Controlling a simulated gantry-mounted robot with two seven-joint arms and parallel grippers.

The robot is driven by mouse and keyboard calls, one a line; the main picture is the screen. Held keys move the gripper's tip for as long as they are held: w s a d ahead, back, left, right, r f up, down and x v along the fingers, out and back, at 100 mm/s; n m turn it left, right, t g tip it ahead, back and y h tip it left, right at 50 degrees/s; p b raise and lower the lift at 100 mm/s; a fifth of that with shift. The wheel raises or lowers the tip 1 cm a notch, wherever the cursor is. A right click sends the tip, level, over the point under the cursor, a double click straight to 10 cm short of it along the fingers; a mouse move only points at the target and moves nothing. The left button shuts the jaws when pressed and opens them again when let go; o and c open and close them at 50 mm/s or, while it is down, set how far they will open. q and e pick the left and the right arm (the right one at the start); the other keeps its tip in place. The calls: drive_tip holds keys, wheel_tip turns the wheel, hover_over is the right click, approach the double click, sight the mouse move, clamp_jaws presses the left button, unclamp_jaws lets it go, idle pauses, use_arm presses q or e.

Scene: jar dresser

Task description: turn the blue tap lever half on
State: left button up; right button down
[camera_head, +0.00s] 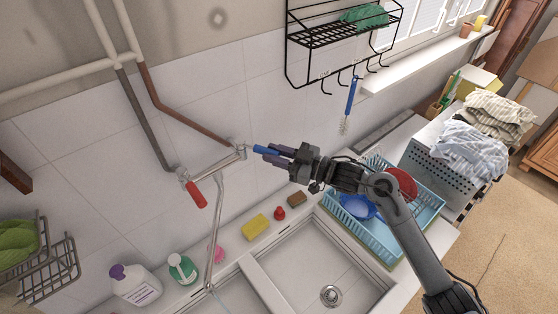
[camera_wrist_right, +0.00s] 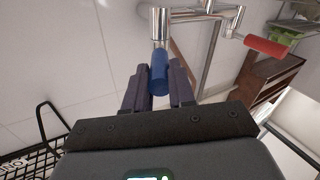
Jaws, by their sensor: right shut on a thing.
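The blue tap lever (camera_head: 264,149) sticks out to the right from the right end of the chrome wall tap (camera_head: 213,164). In the right wrist view the blue lever (camera_wrist_right: 160,72) lies between the two dark fingers. My right gripper (camera_head: 276,153) is shut on the lever's outer part, and the lever's tip is partly hidden by the fingers. The red tap lever (camera_head: 196,194) hangs down from the tap's left end, apart from my gripper. It also shows in the right wrist view (camera_wrist_right: 267,46). My left gripper is not in view.
Below the tap is a double sink (camera_head: 325,262). A yellow sponge (camera_head: 256,227) and bottles (camera_head: 135,284) stand on its back ledge. A blue dish rack (camera_head: 373,237) is under my right arm. A black wire shelf (camera_head: 330,35) with hooks hangs above; a blue-handled brush (camera_head: 350,98) hangs there.

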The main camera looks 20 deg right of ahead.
drive_tip(key=shift+w+d+n+g+y+b, duration=0.45)
drive_tip(key=shift+w+n+g+y+b, duration=0.3)
drive_tip(key=shift+g, duration=0.35)
drive_tip(key=shift+s, duration=0.1)
drive_tip(key=c, duration=0.9)
unclamp_jaws()
drive_tip(key=shift+c, duration=0.2)
drive_tip(key=b+v, duration=0.3)
drive_tip(key=v, duration=0.7)
drive_tip(key=shift+s+d, duration=0.2)
drive_tip(key=shift+d, duration=0.15)
